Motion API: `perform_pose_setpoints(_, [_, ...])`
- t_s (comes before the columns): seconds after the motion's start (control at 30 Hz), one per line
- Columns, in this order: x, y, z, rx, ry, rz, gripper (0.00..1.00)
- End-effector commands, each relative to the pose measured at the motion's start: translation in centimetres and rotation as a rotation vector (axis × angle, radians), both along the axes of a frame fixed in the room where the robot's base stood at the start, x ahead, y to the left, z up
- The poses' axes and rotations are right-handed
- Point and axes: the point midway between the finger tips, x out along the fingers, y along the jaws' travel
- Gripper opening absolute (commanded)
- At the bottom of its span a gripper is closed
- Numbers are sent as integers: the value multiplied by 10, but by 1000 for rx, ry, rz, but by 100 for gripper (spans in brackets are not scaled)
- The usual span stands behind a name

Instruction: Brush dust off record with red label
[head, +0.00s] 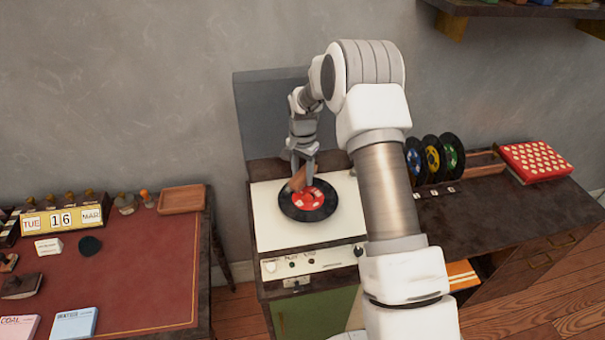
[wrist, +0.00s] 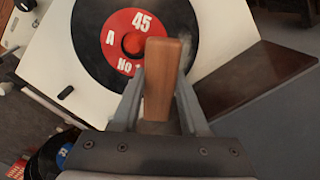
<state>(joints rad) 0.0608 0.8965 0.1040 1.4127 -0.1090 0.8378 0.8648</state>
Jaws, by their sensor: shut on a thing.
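The record with the red label (head: 322,208) lies flat on the white top of the record player (head: 275,237). In the wrist view the record (wrist: 92,50) shows "45" and "A" on its red label, with a greyish patch on the black at its right side. My gripper (head: 304,168) is above the record's back-left part. It is shut on the brown wooden brush (head: 297,181). In the wrist view the brush's wooden handle (wrist: 161,80) stands between the fingers and covers part of the record. I cannot tell whether the brush touches the record.
Several records with coloured labels (head: 433,158) stand in a rack on the right cabinet, beside a red patterned box (head: 537,161). The player's dark lid (head: 262,115) stands open behind. A red-topped desk (head: 125,265) with a wooden tray (head: 181,199) is at left.

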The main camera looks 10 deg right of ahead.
Motion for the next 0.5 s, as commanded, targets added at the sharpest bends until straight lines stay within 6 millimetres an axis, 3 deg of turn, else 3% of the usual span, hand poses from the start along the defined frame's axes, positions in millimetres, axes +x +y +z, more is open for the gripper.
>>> perform_pose_setpoints(0.5, [0,0,-6,0,0,0,0])
